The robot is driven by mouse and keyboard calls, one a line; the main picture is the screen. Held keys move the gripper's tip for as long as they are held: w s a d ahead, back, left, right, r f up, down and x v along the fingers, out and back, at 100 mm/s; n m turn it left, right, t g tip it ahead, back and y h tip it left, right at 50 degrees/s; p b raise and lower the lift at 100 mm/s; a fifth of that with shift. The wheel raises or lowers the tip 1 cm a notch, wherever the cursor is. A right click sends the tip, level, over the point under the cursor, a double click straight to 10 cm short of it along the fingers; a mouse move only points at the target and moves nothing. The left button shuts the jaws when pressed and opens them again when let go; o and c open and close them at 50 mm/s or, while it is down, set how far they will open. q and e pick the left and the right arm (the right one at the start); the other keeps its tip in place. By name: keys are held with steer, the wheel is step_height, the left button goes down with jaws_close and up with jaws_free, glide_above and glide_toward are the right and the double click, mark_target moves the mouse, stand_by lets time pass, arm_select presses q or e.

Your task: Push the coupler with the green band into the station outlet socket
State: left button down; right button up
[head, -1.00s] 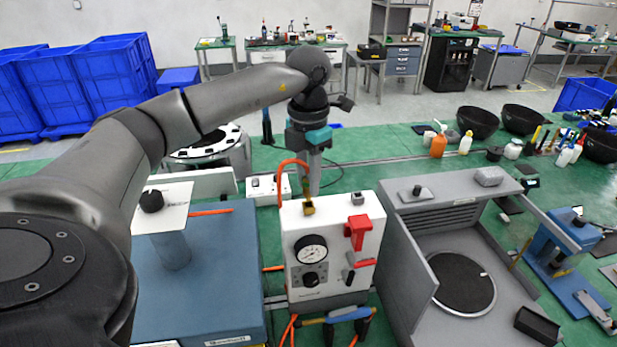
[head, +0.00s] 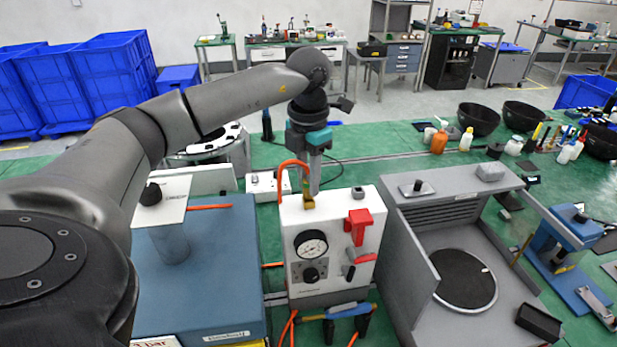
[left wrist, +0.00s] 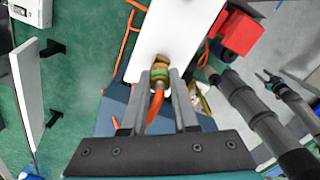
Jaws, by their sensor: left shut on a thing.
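The white station (head: 328,238) stands on the green bench in the middle of the head view, with a round gauge and a red valve handle on its front. In the left wrist view its white top (left wrist: 178,35) carries a brass outlet socket (left wrist: 161,62). The coupler with the green band (left wrist: 160,75) sits between the fingers of my left gripper (left wrist: 161,88), lined up with the socket and at or touching it; how deep it sits I cannot tell. An orange hose (left wrist: 155,108) trails from it. In the head view my left gripper (head: 309,195) is above the station's top, shut on the coupler.
A blue box (head: 215,270) with a white-topped post stands left of the station. A grey open-fronted machine (head: 440,200) stands close on the right. A white power strip (head: 266,187) lies behind. Bowls and bottles (head: 440,140) stand at the right rear.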

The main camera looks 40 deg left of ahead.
arm_select(q)
steer(key=shift+f, duration=0.4)
steer(key=c, duration=0.6)
jaws_free()
steer(key=shift+r, duration=0.1)
step_height(320, 180, up, 8)
steer(key=shift+f+b, duration=0.15)
steer(key=shift+b, duration=0.5)
step_height(320, 180, up, 7)
steer(key=p, duration=0.3)
steer(key=shift+r, duration=0.2)
steer(key=shift+f, duration=0.1)
